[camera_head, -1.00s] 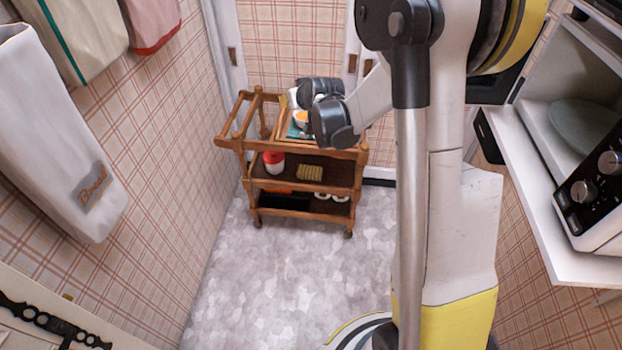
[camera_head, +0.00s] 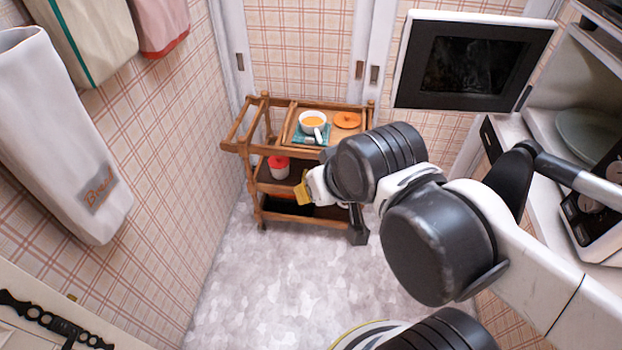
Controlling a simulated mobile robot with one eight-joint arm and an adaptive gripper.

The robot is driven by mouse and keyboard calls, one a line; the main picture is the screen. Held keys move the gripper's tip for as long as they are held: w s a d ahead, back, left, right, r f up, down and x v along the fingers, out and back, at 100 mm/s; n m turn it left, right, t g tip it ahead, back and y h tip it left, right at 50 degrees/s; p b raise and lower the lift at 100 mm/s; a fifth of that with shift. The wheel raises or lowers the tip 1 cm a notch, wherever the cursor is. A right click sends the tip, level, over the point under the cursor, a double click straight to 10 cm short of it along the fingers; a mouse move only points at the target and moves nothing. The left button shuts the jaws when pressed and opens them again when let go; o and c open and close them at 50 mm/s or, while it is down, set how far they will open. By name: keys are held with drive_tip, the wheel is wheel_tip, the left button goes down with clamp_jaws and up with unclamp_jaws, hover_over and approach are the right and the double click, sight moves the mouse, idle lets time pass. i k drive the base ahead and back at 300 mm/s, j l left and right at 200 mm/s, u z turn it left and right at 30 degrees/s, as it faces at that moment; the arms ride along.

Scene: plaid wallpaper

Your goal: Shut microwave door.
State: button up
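The microwave (camera_head: 612,235) stands on a white shelf at the right edge, partly cut off and partly behind my arm. Its chamber is uncovered, with a glass plate (camera_head: 585,138) inside and a dark knob panel in front. The microwave door (camera_head: 474,62), white-framed with a dark window, stands wide open to the left of the chamber. My gripper (camera_head: 350,220) is low, in front of the wooden cart, left of and below the door, and apart from it. My own arm hides most of it, so its opening does not show.
The wooden cart (camera_head: 238,147) stands by the back wall, with a bowl (camera_head: 313,121) and an orange lid (camera_head: 347,120) on top. Towels (camera_head: 62,140) hang on the left wall. The grey floor (camera_head: 285,275) in front of the cart is clear.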

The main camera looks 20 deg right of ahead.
sight(465, 73)
drive_tip(key=i+j+z, duration=0.1)
drive_tip(key=i+z, duration=0.15)
drive_tip(key=z, duration=0.25)
drive_tip(key=i+j+z, duration=0.15)
drive_tip(key=z, duration=0.3)
drive_tip(key=i+j+z, duration=0.2)
drive_tip(key=z, duration=0.3)
drive_tip(key=i+j+z, duration=0.1)
drive_tip(key=j+z, duration=0.35)
drive_tip(key=i+j+z, duration=0.1)
drive_tip(key=j+z, duration=0.15)
drive_tip(key=z, duration=0.25)
drive_tip(key=j+z, duration=0.7)
drive_tip(key=z, duration=0.25)
drive_tip(key=k, duration=0.05)
